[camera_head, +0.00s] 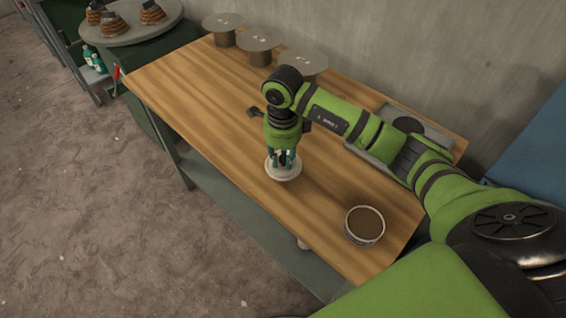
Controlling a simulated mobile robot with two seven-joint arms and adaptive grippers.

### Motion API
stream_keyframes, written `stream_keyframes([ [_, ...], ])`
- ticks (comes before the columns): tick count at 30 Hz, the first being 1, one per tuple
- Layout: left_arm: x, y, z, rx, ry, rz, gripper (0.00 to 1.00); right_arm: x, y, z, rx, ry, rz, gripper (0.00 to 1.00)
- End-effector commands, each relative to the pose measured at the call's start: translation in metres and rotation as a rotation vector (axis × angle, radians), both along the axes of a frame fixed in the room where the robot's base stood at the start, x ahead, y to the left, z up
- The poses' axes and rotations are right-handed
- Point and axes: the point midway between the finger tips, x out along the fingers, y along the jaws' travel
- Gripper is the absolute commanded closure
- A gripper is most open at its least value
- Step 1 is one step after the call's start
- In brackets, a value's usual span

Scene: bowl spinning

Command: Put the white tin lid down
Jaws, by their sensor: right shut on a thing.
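The white tin lid (284,174) is a small round pale disc near the front-left edge of the wooden table (200,95). My right gripper (283,160) points down over it and is shut on it. Whether the lid touches the table top cannot be told from this angle. An open round tin (364,226) with a pale wall and brown contents stands on the table to the lower right of the lid. My left gripper is not in view.
Several grey round-topped spools (258,41) stand along the back edge by the wall. A grey tray (385,140) with a dark disc lies at the right, partly behind my arm. A round stand (125,30) with brown pieces is at upper left. The table's left part is clear.

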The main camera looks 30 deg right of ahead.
Motion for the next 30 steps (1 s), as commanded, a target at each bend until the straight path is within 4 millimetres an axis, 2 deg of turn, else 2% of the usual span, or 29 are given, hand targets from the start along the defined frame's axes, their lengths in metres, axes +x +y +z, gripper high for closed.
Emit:
stream_keyframes([
  [3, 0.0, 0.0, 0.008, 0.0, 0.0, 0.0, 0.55, -0.002, 0.0, -0.018, 0.0, 0.007, -0.001, 1.0],
  [7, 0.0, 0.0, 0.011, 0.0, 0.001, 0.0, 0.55, -0.002, 0.0, -0.032, 0.0, 0.004, 0.0, 1.0],
  [19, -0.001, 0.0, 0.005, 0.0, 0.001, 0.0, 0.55, -0.001, -0.001, -0.039, -0.001, 0.001, 0.001, 1.0],
  [20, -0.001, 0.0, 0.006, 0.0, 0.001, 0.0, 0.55, -0.001, 0.0, -0.038, -0.001, 0.001, 0.001, 0.68],
  [21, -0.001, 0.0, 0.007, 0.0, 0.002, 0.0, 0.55, -0.001, 0.0, -0.038, 0.0, 0.001, 0.001, 0.52],
  [30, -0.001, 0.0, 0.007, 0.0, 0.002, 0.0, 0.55, -0.001, 0.0, -0.038, 0.0, 0.001, 0.0, 0.51],
])
